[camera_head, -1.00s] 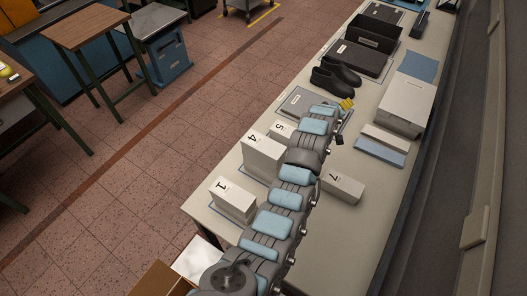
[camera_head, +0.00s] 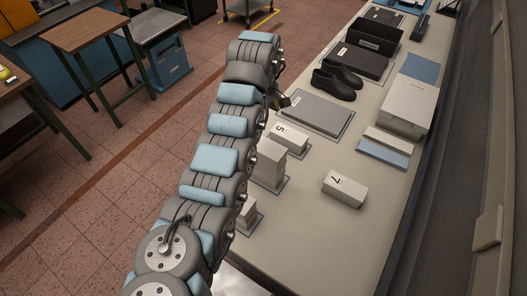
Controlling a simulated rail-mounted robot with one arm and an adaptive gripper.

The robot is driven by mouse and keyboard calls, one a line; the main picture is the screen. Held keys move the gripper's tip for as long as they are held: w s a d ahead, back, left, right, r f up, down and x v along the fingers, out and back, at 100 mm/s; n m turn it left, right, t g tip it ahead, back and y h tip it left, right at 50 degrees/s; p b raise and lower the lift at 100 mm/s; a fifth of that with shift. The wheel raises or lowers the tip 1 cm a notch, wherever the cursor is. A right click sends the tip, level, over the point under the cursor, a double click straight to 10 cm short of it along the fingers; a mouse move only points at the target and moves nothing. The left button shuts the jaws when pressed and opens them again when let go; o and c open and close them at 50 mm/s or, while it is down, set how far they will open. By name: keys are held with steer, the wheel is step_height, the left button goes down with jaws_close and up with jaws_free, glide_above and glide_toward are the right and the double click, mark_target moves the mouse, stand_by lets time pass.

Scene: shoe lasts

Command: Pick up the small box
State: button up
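Several pale boxes stand on the long table (camera_head: 345,245). The box marked 7 (camera_head: 344,194) lies by itself in the middle, fully in view. The box marked 5 (camera_head: 289,139) stands further back to the left. A taller box (camera_head: 269,167) is partly behind my arm, and another box (camera_head: 247,217) is mostly hidden by it. I cannot tell for sure which one is the small box. My gripper (camera_head: 284,101) shows only in part beyond my arm, left of the flat grey panel and away from box 7. Its fingers are too hidden to read.
The flat grey panel (camera_head: 315,112), black shoes (camera_head: 335,82) and a dark open tray (camera_head: 370,45) lie further back. A larger pale box (camera_head: 409,105) and flat strips (camera_head: 382,152) are at the right. The table's front part is clear.

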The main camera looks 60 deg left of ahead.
steer(key=b, duration=0.2)
glide_above(263, 145)
steer(key=f, duration=0.6)
steer(key=shift+w+d+f, duration=0.1)
steer(key=shift+d+f, duration=0.1)
steer(key=shift+d, duration=0.1)
steer(key=shift+f+p, duration=0.5)
steer(key=shift+f, duration=1.5)
steer(key=shift+a+f+p, duration=0.15)
steer(key=shift+f+p, duration=0.05)
steer(key=shift+f, duration=0.7)
steer(key=shift+a+f+p, duration=0.1)
steer(key=shift+f+p, duration=0.1)
steer(key=shift+f, duration=2)
steer(key=c, duration=1.2)
steer(key=shift+c, duration=0.2)
